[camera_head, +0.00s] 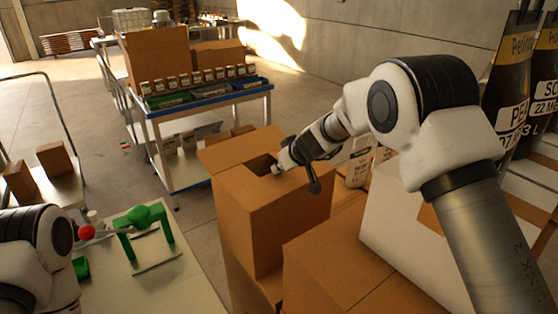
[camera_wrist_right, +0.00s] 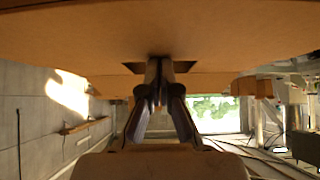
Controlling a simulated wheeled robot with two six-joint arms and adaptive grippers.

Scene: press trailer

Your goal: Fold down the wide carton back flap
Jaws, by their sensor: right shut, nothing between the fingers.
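A brown carton (camera_head: 283,230) stands in the middle of the head view, with a dark gap in its top. One flap (camera_head: 238,147) at its far side stands up, tilted outward; the near part of the top looks folded flat. My right gripper (camera_head: 279,170) is shut and empty at the gap's right side, close to the near top panel. I cannot tell whether it touches the cardboard. In the right wrist view its fingers (camera_wrist_right: 160,84) meet just below a broad cardboard surface (camera_wrist_right: 150,32).
More closed cartons (camera_head: 345,268) stand in front and to the right. A white box (camera_head: 405,225) is beneath my right arm. A blue-framed cart (camera_head: 200,108) with jars and cartons stands behind. A table (camera_head: 180,285) with a green stand (camera_head: 145,217) is at left.

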